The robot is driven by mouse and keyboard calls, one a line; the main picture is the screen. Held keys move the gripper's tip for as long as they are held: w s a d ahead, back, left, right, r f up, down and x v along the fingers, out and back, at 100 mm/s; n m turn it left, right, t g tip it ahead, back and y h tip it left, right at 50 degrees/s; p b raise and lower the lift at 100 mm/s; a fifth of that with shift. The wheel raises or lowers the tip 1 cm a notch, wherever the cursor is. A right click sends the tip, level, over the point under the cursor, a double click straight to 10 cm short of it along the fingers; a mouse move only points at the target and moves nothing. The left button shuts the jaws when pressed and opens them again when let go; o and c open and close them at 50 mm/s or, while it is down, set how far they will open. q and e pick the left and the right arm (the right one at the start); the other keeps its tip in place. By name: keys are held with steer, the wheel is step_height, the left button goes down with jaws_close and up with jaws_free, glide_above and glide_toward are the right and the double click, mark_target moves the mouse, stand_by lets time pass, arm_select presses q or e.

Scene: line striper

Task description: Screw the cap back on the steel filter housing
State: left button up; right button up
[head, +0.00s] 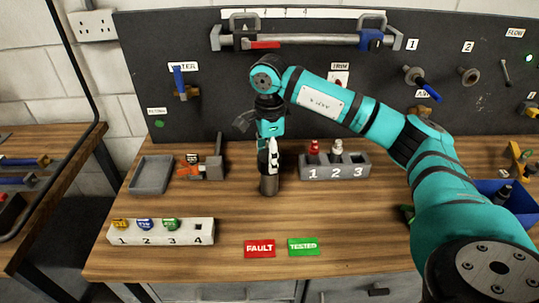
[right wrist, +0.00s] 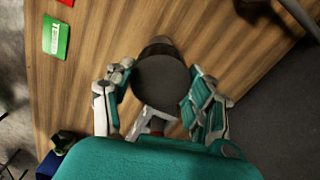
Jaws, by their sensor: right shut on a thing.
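The steel filter housing (head: 268,186) is a dark upright cylinder on the wooden bench, below my right gripper (head: 269,160). My right gripper points down over its top and hides that end. In the right wrist view, a dark round cap (right wrist: 163,83) lies between the two fingers of my right gripper (right wrist: 160,100), which is shut on it. Part of the darker cylinder side shows just beyond the cap. I cannot tell whether the cap is seated on the housing or how far it is threaded. My left gripper is not in view.
A grey tray (head: 152,175) and an orange-grey clamp (head: 205,168) stand left of the housing. A numbered block (head: 335,170) is to the right. A numbered rack (head: 160,232), a red FAULT card (head: 259,248) and a green TESTED card (head: 303,246) lie in front.

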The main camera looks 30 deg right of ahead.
steer(key=m, duration=0.4)
steer(key=shift+m, duration=0.3)
steer(key=shift+m+p, duration=0.45)
steer(key=shift+m, duration=1.85)
steer(key=m+p, duration=0.1)
steer(key=m, duration=0.1)
steer(key=shift+m, duration=1.3)
steer(key=o, duration=1.5)
steer(key=shift+f, duration=0.1)
